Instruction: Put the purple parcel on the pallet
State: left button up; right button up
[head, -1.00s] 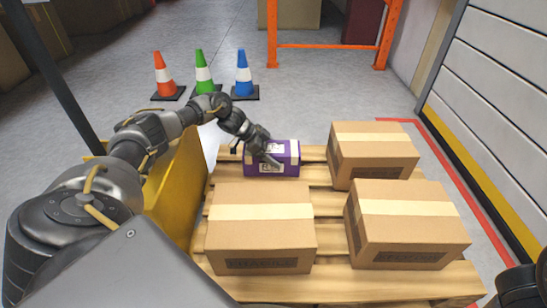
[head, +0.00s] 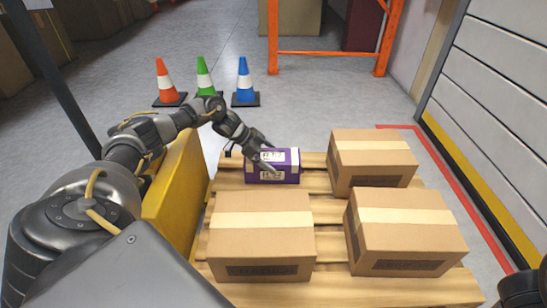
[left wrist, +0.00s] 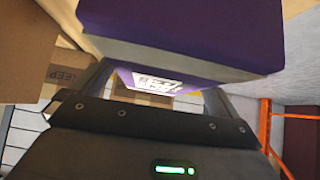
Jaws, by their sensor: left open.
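The purple parcel (head: 288,171), with pale tape and white labels, sits upright on the far left corner of the wooden pallet (head: 315,180). My left gripper (head: 258,158) is open at the parcel's left end, with one finger over its top edge. In the left wrist view the parcel (left wrist: 200,25) fills the top, close beyond the spread fingers (left wrist: 150,90). Whether the fingers touch it I cannot tell. My right gripper is not seen; only a dark piece of my right arm shows at the lower right edge.
Three cardboard boxes stand on the pallet: near left (head: 262,240), near right (head: 408,235) and far right (head: 372,160). A yellow bin-like side (head: 175,190) is left of the pallet. Three cones (head: 204,78) and an orange rack frame (head: 330,47) stand beyond.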

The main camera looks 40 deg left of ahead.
pick_arm(q)
jog(key=p+v, duration=0.3)
jog(key=v, duration=0.4)
jog(key=shift+r, duration=0.25)
jog(key=shift+s+a+r+p, duration=0.3)
jog(key=shift+p, duration=0.05)
jog(key=shift+s+a+r, duration=0.25)
jog(key=shift+a, duration=0.05)
